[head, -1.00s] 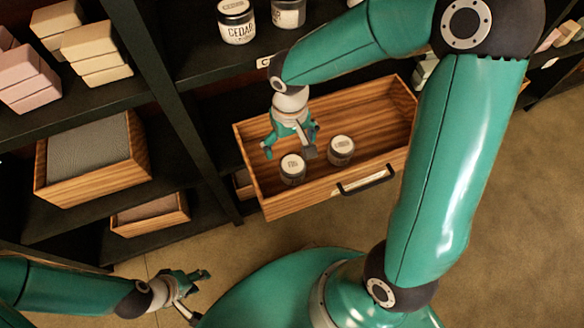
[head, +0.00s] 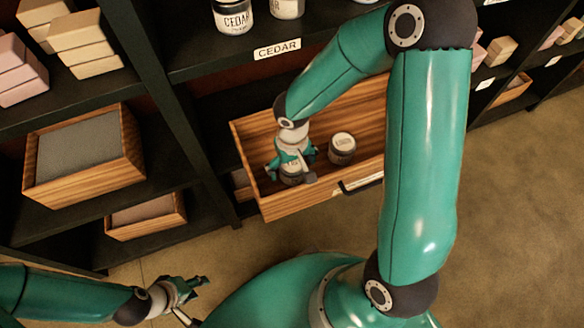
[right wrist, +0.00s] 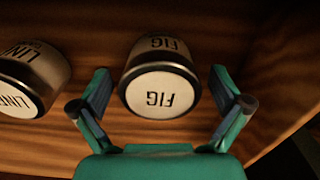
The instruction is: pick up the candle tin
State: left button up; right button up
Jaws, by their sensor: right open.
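The right wrist view shows a candle tin marked FIG (right wrist: 160,92), with a white lid and dark band, between the two fingers of my right gripper (right wrist: 161,100). The fingers are open, with a gap on either side of the tin. In the head view my right gripper (head: 291,160) is down in the open drawer over this tin (head: 292,179), which it partly hides. A second tin (head: 342,149) stands to the right in the drawer; its label, cut off in the wrist view, begins LINE (right wrist: 28,85). My left gripper (head: 188,292) is low at the left, away from the drawer and apparently open.
The wooden drawer (head: 300,204) has raised walls and a dark front handle (head: 362,183). A shelf above holds a CEDAR tin (head: 233,16) and another tin (head: 287,7). Wooden boxes (head: 130,150) and stacked blocks fill the shelves at left. The floor in front is clear.

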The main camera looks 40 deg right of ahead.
jog(key=shift+r, duration=0.1)
jog(key=c, duration=1.4)
jog(key=shift+o, duration=0.2)
